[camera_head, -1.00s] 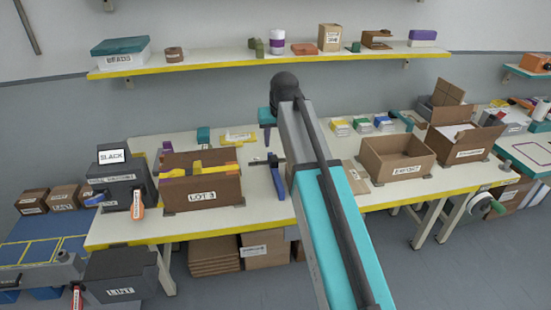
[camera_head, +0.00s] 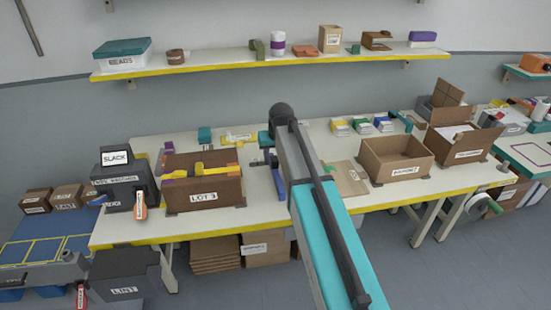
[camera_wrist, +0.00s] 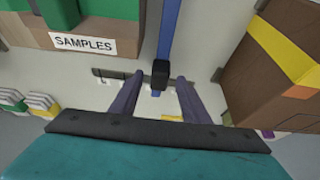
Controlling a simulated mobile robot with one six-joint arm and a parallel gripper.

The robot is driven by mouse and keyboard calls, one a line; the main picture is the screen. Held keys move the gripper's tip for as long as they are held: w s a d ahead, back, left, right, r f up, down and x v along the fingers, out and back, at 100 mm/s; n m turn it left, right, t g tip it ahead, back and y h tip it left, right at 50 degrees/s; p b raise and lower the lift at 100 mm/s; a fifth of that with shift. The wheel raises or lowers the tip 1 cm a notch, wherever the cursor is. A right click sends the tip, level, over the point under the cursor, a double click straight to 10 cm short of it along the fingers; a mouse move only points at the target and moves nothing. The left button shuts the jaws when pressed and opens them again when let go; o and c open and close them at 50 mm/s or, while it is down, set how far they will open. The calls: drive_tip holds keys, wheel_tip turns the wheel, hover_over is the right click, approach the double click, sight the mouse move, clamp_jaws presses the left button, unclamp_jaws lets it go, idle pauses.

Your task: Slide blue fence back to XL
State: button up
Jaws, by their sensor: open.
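The blue fence (camera_wrist: 169,28) runs down from the top of the wrist view and ends in a black knob (camera_wrist: 160,73). A dark crossbar (camera_wrist: 112,73) with small pale marks lies by the knob. My gripper (camera_wrist: 159,78) is open, with a finger on each side of the knob; contact is not clear. In the head view, the blue fence (camera_head: 279,184) stands on the bench to the right of the LOT 3 box, partly behind my arm. The fingers are hard to make out there. No XL mark is readable.
The LOT 3 box (camera_head: 203,191), holding yellow pieces, stands left of the fence; it also shows in the wrist view (camera_wrist: 272,75). The SAMPLES box (camera_wrist: 120,42) is on the other side.

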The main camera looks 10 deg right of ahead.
drive_tip(key=shift+x, duration=1.1)
clamp_jaws()
